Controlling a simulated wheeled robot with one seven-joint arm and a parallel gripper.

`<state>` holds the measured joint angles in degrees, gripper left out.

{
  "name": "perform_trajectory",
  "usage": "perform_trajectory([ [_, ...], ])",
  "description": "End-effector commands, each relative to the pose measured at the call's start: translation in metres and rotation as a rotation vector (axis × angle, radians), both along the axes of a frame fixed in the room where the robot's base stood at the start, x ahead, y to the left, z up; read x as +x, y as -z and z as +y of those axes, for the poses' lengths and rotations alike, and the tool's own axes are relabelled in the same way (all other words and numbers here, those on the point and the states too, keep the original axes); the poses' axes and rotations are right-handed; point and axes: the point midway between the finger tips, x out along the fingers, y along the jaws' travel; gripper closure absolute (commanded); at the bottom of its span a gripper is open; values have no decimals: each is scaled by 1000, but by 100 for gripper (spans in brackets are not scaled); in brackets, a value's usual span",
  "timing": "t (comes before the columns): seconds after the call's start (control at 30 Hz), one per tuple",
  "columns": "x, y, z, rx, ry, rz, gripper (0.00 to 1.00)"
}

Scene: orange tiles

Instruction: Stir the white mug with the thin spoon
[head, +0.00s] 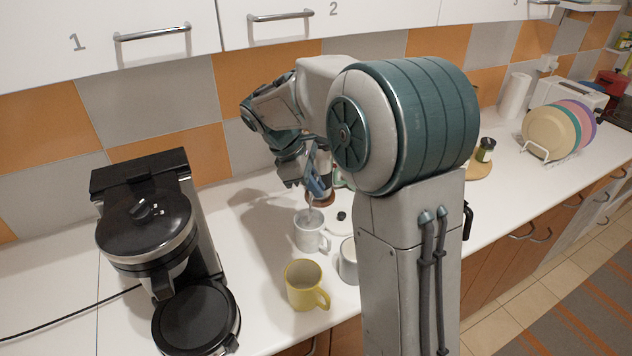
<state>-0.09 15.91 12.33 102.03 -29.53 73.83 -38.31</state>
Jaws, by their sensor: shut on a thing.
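The white mug (309,239) stands upright on the white counter, left of my arm, with its handle to the right. My gripper (317,188) is above the mug, pointing down, and is shut on the thin spoon (310,212). The spoon is a thin pale shape running down from the fingers to the mug's opening. Its lower end is hidden by the mug's wall, and I cannot tell how deep it reaches.
A yellow mug (302,287) stands in front of the white mug. A pale cup (348,265) is beside it, partly hidden by my arm. A black coffee maker (146,222) stands at left. A plate rack (548,152) is at far right. Cabinets (265,25) hang above.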

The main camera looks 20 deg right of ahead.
Motion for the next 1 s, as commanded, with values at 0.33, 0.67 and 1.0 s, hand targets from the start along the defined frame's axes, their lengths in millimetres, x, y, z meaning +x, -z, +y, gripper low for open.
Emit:
perform_trajectory([
  [0.33, 5, 30, 1, -1, 0, 0, 100],
  [0.67, 11, 56, 2, -1, 0, 0, 100],
  [1.0, 15, 75, 3, 0, 1, 0, 100],
])
